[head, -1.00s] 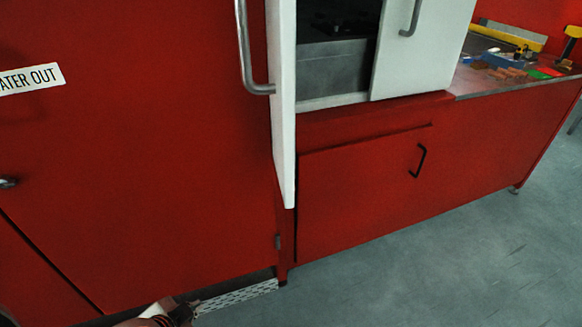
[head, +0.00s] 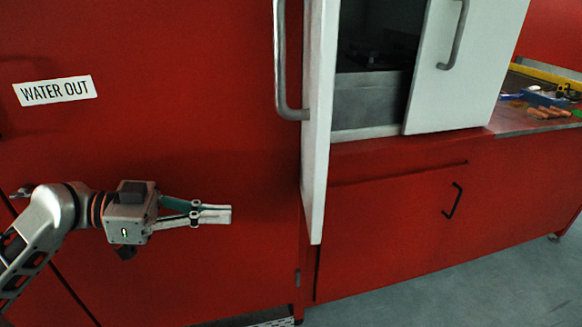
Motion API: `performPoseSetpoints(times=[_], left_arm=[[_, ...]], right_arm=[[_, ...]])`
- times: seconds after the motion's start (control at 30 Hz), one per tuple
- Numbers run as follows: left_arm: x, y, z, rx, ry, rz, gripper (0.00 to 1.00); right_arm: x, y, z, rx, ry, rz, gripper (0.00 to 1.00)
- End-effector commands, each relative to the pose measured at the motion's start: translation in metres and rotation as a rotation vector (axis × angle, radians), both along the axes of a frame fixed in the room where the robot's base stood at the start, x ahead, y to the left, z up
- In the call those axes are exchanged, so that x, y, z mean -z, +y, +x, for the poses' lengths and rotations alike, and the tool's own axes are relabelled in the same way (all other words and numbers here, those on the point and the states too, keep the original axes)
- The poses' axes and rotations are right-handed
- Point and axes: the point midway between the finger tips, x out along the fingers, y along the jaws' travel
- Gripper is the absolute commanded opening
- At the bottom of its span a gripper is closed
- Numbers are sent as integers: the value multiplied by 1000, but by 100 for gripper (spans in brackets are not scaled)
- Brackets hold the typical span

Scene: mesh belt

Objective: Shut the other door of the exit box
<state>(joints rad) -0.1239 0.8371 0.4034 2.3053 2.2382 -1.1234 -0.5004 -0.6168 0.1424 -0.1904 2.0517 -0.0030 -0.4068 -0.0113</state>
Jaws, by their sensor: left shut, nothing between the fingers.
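The exit box (head: 370,100) has a dark opening with a grey inside. Its left white door (head: 318,120) stands swung open, seen nearly edge-on, with a grey bar handle (head: 285,75) on its left side. Its right white door (head: 475,65) covers the right part of the front and has its own bar handle (head: 456,38). My left gripper (head: 231,214) is shut and empty, in front of the red panel, left of the open door and below its handle, apart from both. My right gripper is not in view.
A red cabinet wall with a "WATER OUT" label (head: 55,90) fills the left. A red lower cabinet with a black handle (head: 454,200) lies below the box. Several small things lie on the worktop (head: 520,122) at right. The grey floor (head: 450,285) is clear.

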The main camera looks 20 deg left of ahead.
Motion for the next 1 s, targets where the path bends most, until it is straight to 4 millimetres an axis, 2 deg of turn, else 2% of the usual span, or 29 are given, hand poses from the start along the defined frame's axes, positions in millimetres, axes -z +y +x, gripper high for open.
performPoseSetpoints(times=[0.03,0.1,0.2,0.3,0.47,1.0], left_arm=[[-24,2,-1,20,-20,-39,0],[-51,3,-4,46,-37,-90,0],[-77,4,-8,72,-52,-141,0],[-91,4,-11,85,-60,-168,0],[-95,-2,-9,91,-62,-177,0],[-97,-63,18,91,-63,-176,0]], right_arm=[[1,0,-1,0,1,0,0],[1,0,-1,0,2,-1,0],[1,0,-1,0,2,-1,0],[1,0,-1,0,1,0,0],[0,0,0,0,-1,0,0],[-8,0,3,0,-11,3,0]])
